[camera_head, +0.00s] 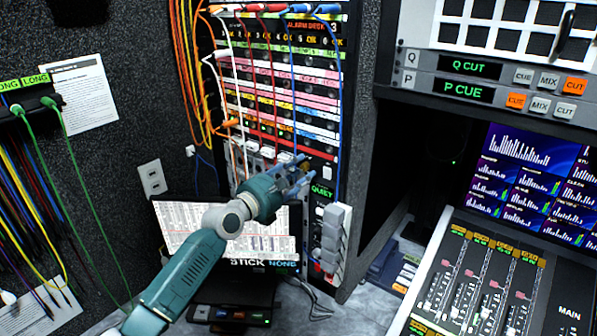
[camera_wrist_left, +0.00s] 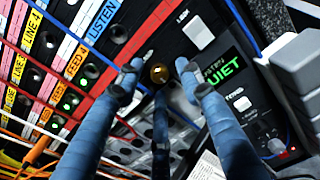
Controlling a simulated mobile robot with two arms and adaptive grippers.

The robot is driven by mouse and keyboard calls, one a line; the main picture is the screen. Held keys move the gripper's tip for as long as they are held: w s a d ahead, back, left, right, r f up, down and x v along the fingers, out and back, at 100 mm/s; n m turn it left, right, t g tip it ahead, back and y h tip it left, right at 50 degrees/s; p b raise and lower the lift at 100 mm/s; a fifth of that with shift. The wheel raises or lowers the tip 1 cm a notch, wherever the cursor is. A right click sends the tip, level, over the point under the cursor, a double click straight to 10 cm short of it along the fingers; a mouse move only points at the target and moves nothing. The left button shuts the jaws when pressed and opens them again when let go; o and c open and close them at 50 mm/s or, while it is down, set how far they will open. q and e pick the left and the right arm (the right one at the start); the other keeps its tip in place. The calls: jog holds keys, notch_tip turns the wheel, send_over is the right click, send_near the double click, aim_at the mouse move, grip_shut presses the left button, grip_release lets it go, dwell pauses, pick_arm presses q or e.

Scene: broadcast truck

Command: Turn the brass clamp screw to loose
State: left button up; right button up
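The brass clamp screw (camera_wrist_left: 159,73) shows in the left wrist view as a small round brass head on the dark rack panel. My left gripper (camera_wrist_left: 160,82) has blue fingers spread around it, with a visible gap on both sides; I cannot tell how far the tips are from the panel. The fingers look open and hold nothing. My right gripper is not in view.
The rack (camera_head: 285,90) carries rows of labelled strips and hanging coloured cables close to the gripper. A green QUIET label (camera_wrist_left: 225,68) and grey blocks (camera_head: 335,235) are beside the screw area. A mixing desk (camera_head: 480,275) stands at right.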

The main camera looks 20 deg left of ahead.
pick_arm(q)
grip_shut()
jog(key=shift+f, duration=0.1)
